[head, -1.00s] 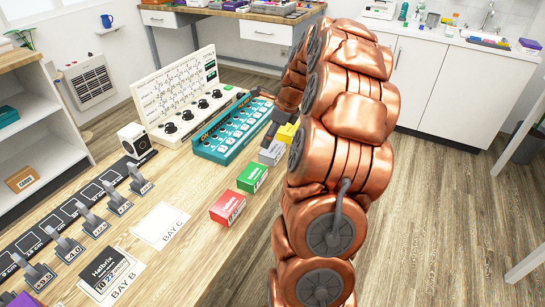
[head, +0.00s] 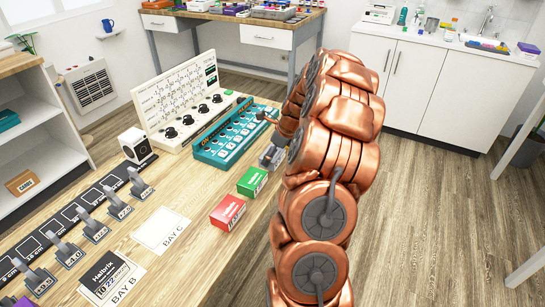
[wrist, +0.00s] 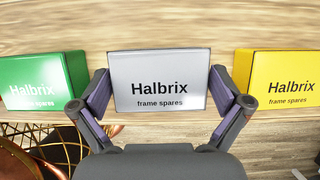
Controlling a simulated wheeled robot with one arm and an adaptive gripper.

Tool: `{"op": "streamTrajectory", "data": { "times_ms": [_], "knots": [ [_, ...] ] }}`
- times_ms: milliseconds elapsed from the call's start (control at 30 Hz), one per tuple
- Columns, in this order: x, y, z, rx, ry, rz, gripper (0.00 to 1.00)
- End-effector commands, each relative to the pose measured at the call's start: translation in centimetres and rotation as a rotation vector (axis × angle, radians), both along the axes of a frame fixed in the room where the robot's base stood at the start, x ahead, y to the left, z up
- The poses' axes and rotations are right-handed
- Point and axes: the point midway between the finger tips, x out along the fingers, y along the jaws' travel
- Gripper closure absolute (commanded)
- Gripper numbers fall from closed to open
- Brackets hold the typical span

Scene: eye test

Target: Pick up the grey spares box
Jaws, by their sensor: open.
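The grey spares box (wrist: 158,62), lettered "Halbrix frame spares", stands in the middle of the wrist view. My gripper (wrist: 159,82) is open, with one finger at the left side of the box and one at the right. I cannot tell whether either finger touches it. In the head view my gripper (head: 271,154) is at the grey box's place in the row, and fingers and arm largely hide the box there.
A green box (wrist: 40,80) stands left of the grey box and a yellow box (wrist: 277,75) right, with gaps between. A red box (head: 227,212) is nearer in the head view. A teal panel (head: 236,135) lies behind. BAY C card (head: 161,230) is empty.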

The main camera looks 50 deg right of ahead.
Motion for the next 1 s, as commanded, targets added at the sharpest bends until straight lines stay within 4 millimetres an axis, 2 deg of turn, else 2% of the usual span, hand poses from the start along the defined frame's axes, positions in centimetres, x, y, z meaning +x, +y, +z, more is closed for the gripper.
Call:
{"op": "streamTrajectory", "data": {
  "times_ms": [200, 633, 867, 1000],
  "knots": [
    [0.0, 0.0, -0.1, 0.0, 0.0, 0.0, 0.01],
    [0.0, 0.0, -0.1, 0.001, 0.0, 0.0, 0.45],
    [0.0, 0.0, 0.0, 0.001, 0.0, -0.001, 0.45],
    [0.0, 0.0, 1.0, 0.001, 0.0, -0.001, 0.45]
  ]
}}
